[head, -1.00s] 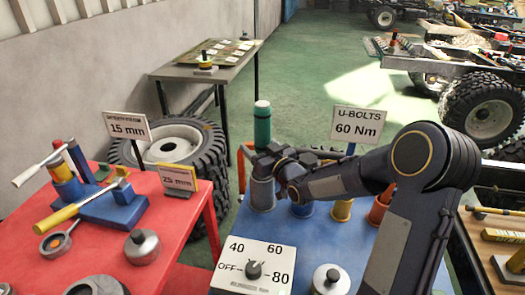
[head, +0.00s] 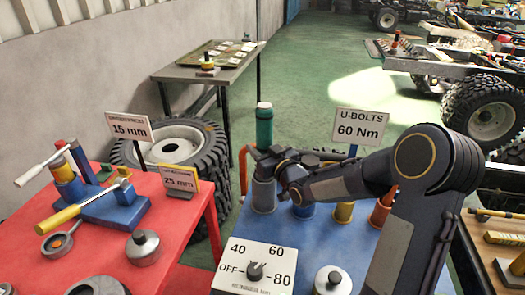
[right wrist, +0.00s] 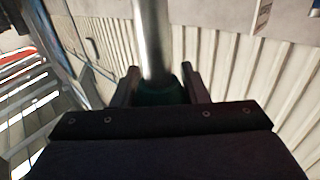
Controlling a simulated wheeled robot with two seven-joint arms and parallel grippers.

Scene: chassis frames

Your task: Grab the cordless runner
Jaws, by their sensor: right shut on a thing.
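The cordless runner (head: 264,128) looks like a green upright cylinder with a lighter top. It stands at the back left of the blue table, above a grey cup (head: 263,196). My right gripper (head: 266,160) is shut around it, below its green upper part. In the right wrist view the two fingers (right wrist: 157,88) sit on either side of a dark green body (right wrist: 160,93) with a shiny metal shaft. Whether its lower end is still inside the cup is hidden by the gripper and cup. My left gripper is out of view.
A dial box (head: 256,268) marked OFF, 40, 60, 80 is at the front of the blue table (head: 318,240). Blue, yellow and orange cups are to the right, partly behind my arm. A U-BOLTS 60 Nm sign (head: 358,126) stands behind. A red table (head: 100,262) is left.

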